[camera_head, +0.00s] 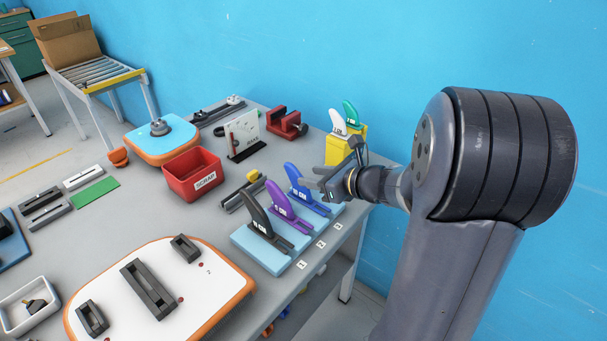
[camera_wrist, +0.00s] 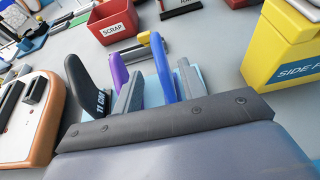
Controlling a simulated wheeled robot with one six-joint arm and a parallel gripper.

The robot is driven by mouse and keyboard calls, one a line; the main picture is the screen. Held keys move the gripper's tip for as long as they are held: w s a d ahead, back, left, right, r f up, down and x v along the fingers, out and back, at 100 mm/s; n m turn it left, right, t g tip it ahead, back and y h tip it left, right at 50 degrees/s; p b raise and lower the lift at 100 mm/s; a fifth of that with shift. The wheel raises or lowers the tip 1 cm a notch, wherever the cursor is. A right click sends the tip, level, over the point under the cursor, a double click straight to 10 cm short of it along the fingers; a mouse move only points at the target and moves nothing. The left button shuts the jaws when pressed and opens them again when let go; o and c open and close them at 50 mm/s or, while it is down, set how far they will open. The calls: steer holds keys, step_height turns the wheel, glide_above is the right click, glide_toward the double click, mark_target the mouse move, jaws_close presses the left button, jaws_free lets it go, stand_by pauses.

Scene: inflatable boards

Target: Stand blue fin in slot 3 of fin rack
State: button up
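The blue fin (camera_head: 297,183) stands upright at the far end of the light blue fin rack (camera_head: 267,256), in line with label 3 (camera_head: 338,227). A black fin (camera_head: 257,217) and a purple fin (camera_head: 278,201) stand in line with labels 1 and 2. My gripper (camera_head: 314,180) is at the blue fin. In the wrist view its two grey fingers (camera_wrist: 157,88) are apart, with the blue fin (camera_wrist: 163,62) between them. Pale blue rack shows in the gap left of the fin, so the gripper looks open. The fin's foot is partly hidden.
A yellow bin (camera_head: 335,152) with a white and a green fin stands behind my gripper. A red scrap bin (camera_head: 193,175) is to the left. A white board with orange edge (camera_head: 205,292) lies at the front. The blue wall is close behind.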

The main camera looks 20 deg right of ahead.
mark_target(299, 173)
steer(key=v, duration=0.6)
steer(key=shift+f, duration=0.1)
steer(key=x, duration=1)
steer(key=shift+w+a, duration=0.3)
steer(key=shift+w, duration=0.1)
steer(key=shift+r, duration=0.35)
steer(key=shift+f, duration=0.1)
